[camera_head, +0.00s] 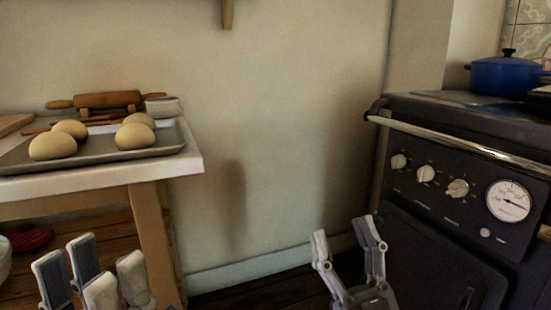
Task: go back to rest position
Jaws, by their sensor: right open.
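My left gripper (93,275) is at the lower left, in front of the table and below its top. Its grey-white fingers point up, and the lower part is cut off by the picture edge. I cannot tell how far its jaws are apart, and no object shows between them. My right gripper (347,245) is at the bottom, right of the middle, in front of the stove's left side. Its two fingers are spread apart, open and empty, pointing up.
A white-topped table (190,172) at left holds a baking tray (95,160) with several dough balls, a rolling pin (108,100) and a small bowl (162,106). A dark stove (430,245) with a front rail (470,145) and a blue pot (503,76) stands at right. Bare wall separates them.

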